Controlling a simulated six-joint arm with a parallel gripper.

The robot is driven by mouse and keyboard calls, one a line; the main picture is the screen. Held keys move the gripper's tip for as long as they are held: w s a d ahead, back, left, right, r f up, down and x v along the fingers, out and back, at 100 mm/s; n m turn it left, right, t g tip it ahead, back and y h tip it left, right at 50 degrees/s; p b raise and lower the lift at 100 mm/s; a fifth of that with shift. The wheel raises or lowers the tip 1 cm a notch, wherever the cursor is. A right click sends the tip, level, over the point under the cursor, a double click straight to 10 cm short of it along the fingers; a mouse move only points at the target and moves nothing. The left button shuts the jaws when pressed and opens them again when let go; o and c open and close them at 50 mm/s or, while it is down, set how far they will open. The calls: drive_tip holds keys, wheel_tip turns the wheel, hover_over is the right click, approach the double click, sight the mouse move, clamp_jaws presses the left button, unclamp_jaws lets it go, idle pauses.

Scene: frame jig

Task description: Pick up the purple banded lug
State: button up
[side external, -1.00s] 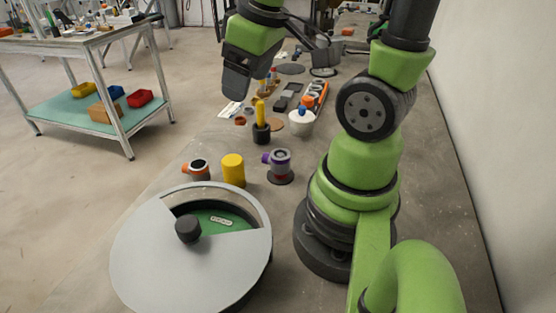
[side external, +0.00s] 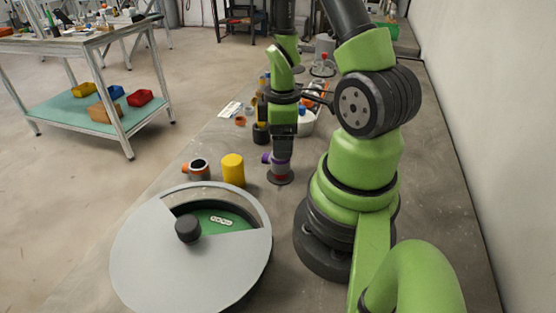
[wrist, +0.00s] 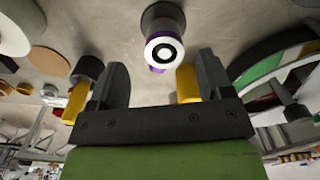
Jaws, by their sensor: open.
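The purple banded lug (side external: 280,168) is a grey cylinder with a purple side piece, standing on a dark round base. In the side view my gripper (side external: 283,150) is right over it, pointing down, and hides its top. In the wrist view the lug (wrist: 164,38) is at the top centre, its white ring-shaped end facing the camera and a purple band at its lower edge. My gripper's two dark fingers (wrist: 163,78) are spread apart, left and right of the lug's line.
A large round grey-lidded container (side external: 150,262) is in front. A black and yellow post (side external: 261,133) and a white pot (side external: 305,123) stand behind it.

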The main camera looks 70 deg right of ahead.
drive_tip(key=shift+s+a+f, duration=0.15)
drive_tip(key=shift+f, duration=2.45)
drive_tip(key=c, duration=1.1)
drive_tip(key=shift+r, duration=0.1)
wheel_tip(320, 180, up, 12)
drive_tip(key=shift+a, duration=0.1)
